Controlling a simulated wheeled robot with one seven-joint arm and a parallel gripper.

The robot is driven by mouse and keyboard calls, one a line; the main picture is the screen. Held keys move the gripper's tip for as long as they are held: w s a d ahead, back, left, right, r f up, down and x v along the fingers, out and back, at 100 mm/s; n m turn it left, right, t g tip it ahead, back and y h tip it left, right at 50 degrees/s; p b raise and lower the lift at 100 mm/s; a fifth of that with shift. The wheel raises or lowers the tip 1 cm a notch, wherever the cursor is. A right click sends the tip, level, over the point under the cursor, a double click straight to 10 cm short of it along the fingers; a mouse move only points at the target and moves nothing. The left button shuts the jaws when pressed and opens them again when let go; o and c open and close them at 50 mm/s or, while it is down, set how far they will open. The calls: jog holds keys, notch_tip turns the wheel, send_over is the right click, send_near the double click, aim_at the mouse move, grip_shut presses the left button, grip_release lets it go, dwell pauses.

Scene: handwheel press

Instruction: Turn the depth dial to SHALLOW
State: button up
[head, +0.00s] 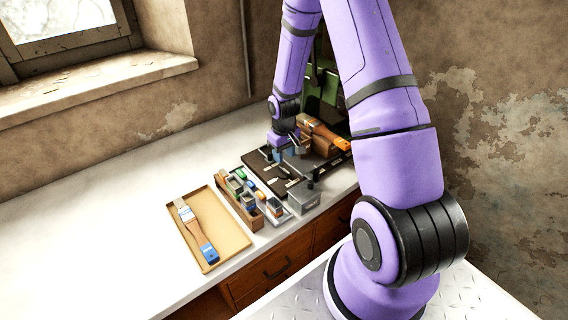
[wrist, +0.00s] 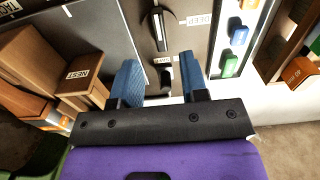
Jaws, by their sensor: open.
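In the wrist view the depth dial (wrist: 158,30) is a dark, narrow knob with a pale stripe along it, on a grey panel. A DEEP label (wrist: 199,20) sits to its right. A small label (wrist: 162,61), only partly readable and seemingly SHALLOW, lies at its lower end. My gripper (wrist: 159,72) is open and empty, its two blue fingers apart. Their tips are just below the dial in the picture, one each side of the small label. I cannot tell whether they touch anything. In the head view my gripper (head: 285,150) is over the dark board; I cannot make out the dial there.
A wooden block labelled NEST (wrist: 82,88) stands left of my fingers. Blue and green blocks (wrist: 231,62) stand right. In the head view a shallow tray (head: 240,240) holds a brush (head: 193,228). A grey box (head: 304,199) stands at the bench front. The bench's left side is clear.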

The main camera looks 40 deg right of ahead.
jog(key=shift+r, duration=2.25)
notch_tip(320, 180, up, 14)
jog(key=t, duration=0.1)
send_over(284, 168)
jog(key=s+a, duration=0.2)
jog(key=a, duration=0.2)
jog(key=s+a+r+t+h, duration=0.1)
jog(key=s+a+r, duration=0.3)
jog(key=r, duration=0.5)
jog(key=s+a+r+t, duration=0.1)
jog(key=s+a+r, duration=0.1)
jog(key=s+r, duration=0.4)
jog(key=s+a+r+t+y, duration=0.1)
jog(key=s+r, duration=0.5)
jog(key=s, duration=0.8)
jog(key=shift+s+a+r+m+t, duration=0.15)
jog(key=shift+s+a+m+t, duration=0.2)
jog(key=shift+a+t, duration=0.45)
jog(key=shift+o, duration=0.4)
jog(key=shift+a, duration=0.2)
